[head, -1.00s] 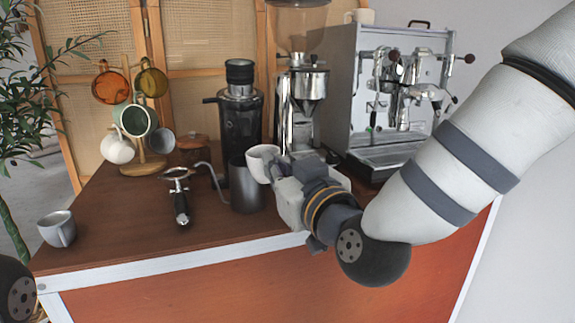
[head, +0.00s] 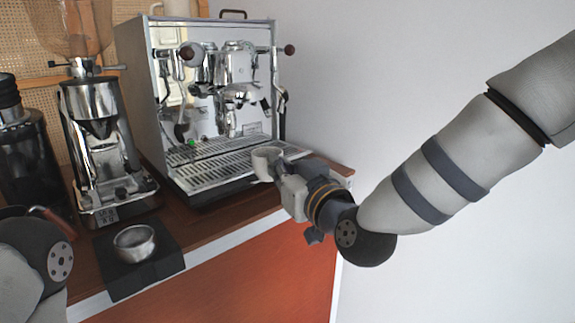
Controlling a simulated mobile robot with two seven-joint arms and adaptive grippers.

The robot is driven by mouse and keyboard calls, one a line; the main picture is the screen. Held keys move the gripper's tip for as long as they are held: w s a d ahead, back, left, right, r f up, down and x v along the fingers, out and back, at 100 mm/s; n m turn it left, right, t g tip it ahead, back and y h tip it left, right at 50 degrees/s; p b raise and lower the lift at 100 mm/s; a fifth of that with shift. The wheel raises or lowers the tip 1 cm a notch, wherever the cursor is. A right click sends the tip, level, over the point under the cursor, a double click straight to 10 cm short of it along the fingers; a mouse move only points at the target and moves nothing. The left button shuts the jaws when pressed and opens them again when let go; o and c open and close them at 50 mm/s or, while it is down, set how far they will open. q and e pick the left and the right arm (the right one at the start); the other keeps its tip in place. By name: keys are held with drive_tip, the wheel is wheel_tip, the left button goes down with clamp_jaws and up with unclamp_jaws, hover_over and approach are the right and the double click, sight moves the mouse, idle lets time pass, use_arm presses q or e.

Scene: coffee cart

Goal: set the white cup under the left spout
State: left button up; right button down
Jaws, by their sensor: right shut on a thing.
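The white cup (head: 264,157) is in my right gripper (head: 279,168), which is shut on it. The gripper's fingers are partly hidden by its own body and the cup. The cup looks roughly upright, near the front right corner of the drip tray (head: 206,176) of the chrome espresso machine (head: 160,112). The spouts are small in the chrome group area (head: 238,93), above and left of the cup; I cannot tell the left one apart. Only a rounded joint of my left arm shows at lower left; its gripper is out of view.
A coffee grinder (head: 95,140) stands left of the machine. A metal cup (head: 134,243) sits on a black mat (head: 118,285) at the counter's front edge. A dark appliance (head: 22,155) stands at far left. A narrow strip of wooden counter (head: 215,222) is clear before the machine.

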sight(257, 162)
drive_tip(key=shift+w+a+f, duration=0.1)
drive_tip(key=shift+w+f, duration=0.1)
drive_tip(key=shift+w, duration=0.2)
drive_tip(key=w+a+b, duration=0.1)
drive_tip(key=w+a, duration=0.1)
drive_tip(key=w+a+f+b, duration=0.1)
drive_tip(key=w+a+b, duration=0.1)
drive_tip(key=w, duration=0.1)
drive_tip(key=shift+w, duration=0.1)
drive_tip(key=w+a, duration=0.1)
drive_tip(key=w, duration=0.1)
drive_tip(key=w+a+b, duration=0.1)
drive_tip(key=w+a, duration=0.1)
drive_tip(key=shift+w+a+r, duration=0.15)
drive_tip(key=shift+w+a, duration=0.05)
drive_tip(key=shift+w, duration=0.1)
drive_tip(key=shift+w+a+r, duration=0.15)
drive_tip(key=shift+w+a, duration=0.1)
drive_tip(key=shift+w, duration=0.1)
use_arm(q)
drive_tip(key=s+f+g, duration=0.2)
drive_tip(key=s+f, duration=0.3)
drive_tip(key=shift+s+f, duration=0.3)
drive_tip(key=shift+s, duration=0.05)
use_arm(e)
drive_tip(key=shift+f, duration=0.35)
drive_tip(key=c, duration=1.7)
unclamp_jaws()
